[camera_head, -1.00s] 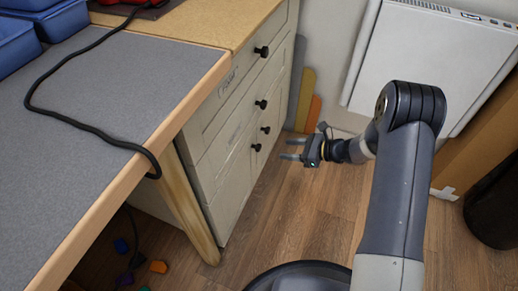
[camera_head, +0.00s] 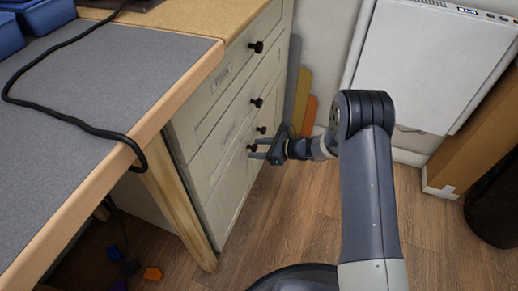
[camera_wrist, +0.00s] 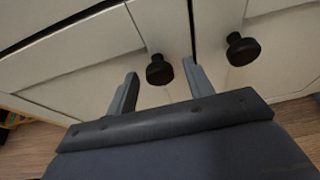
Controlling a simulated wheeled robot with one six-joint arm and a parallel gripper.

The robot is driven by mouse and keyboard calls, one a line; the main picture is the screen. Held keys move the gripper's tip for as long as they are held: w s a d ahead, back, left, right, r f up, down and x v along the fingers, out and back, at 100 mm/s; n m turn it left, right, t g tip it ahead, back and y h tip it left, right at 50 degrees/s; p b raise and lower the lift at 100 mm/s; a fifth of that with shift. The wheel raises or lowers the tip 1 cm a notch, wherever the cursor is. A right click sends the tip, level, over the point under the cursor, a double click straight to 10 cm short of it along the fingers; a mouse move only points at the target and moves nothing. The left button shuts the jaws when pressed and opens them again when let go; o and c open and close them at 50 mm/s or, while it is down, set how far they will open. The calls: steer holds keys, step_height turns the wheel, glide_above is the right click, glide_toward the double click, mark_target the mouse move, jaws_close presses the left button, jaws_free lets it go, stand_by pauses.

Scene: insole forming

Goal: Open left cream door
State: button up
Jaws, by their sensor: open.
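The left cream door (camera_head: 225,188) is the nearer lower door of the cream cabinet and looks shut. In the wrist view the left door (camera_wrist: 165,22) fills the middle, with its round black knob (camera_wrist: 159,70) near the dark gap between the doors. The knob also shows in the head view (camera_head: 251,147). My gripper (camera_head: 256,149) is open at the cabinet front. In the wrist view my gripper (camera_wrist: 160,74) has one finger on each side of the left knob, and the fingers look apart from it.
The right door's knob (camera_wrist: 242,49) is close to my right finger. Drawers with black knobs (camera_head: 257,102) are above the doors. A grey-topped table (camera_head: 75,110) with a black cable stands at left. A white panel (camera_head: 420,60) leans at the back wall. Wooden floor is free ahead.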

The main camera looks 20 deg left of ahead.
jaws_close()
stand_by(0.4)
steer(key=shift+d, duration=0.1)
